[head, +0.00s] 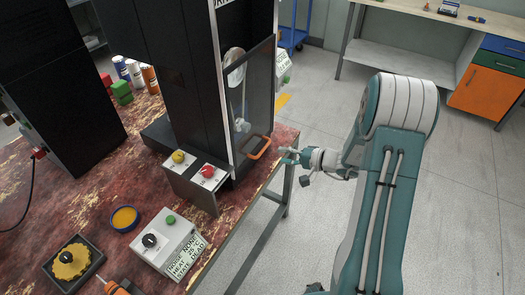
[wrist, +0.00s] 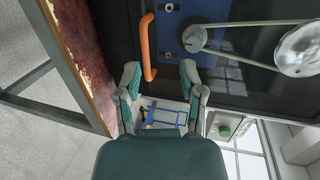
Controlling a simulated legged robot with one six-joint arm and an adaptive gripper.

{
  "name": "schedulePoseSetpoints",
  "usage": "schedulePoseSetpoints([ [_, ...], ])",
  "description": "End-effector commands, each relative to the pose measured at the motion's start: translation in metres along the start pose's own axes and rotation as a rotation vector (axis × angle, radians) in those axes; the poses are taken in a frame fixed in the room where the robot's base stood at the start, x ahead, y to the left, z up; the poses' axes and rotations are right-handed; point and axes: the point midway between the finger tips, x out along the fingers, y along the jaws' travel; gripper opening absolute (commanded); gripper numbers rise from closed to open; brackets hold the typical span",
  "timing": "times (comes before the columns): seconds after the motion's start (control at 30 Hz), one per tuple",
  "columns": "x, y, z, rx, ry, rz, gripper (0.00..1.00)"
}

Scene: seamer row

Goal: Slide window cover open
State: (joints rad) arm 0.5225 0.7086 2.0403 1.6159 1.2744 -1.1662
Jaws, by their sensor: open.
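The window cover (head: 252,100) is a dark see-through panel on the side of the tall black machine. It stands in front of a pulley and belt, which show through it. Its orange bar handle (head: 260,148) sits low on the panel; it also shows in the wrist view (wrist: 147,48). My gripper (head: 290,157) is just right of the handle in the head view. In the wrist view my gripper (wrist: 160,75) is open and empty, with the handle's near end between the fingertips' directions. I cannot tell any contact.
A box with yellow and red buttons (head: 197,178) stands beside the machine on the worn red table (head: 100,205). The floor right of the table is clear around my arm.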

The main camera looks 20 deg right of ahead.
Motion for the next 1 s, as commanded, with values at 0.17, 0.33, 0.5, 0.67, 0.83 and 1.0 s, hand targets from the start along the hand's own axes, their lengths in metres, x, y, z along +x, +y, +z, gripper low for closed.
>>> schedulePoseSetpoints([
  [0.17, -0.005, 0.026, -0.020, 0.022, 0.086, -0.039, 0.51],
  [0.33, -0.002, 0.031, -0.024, 0.023, 0.104, -0.048, 0.51],
  [0.5, 0.022, 0.029, -0.026, 0.022, 0.101, -0.046, 0.51],
  [0.67, 0.053, 0.028, -0.028, 0.022, 0.099, -0.045, 0.51],
  [0.83, 0.081, 0.027, -0.031, 0.023, 0.100, -0.045, 0.51],
  [1.0, 0.098, 0.026, -0.034, 0.023, 0.102, -0.044, 0.51],
])
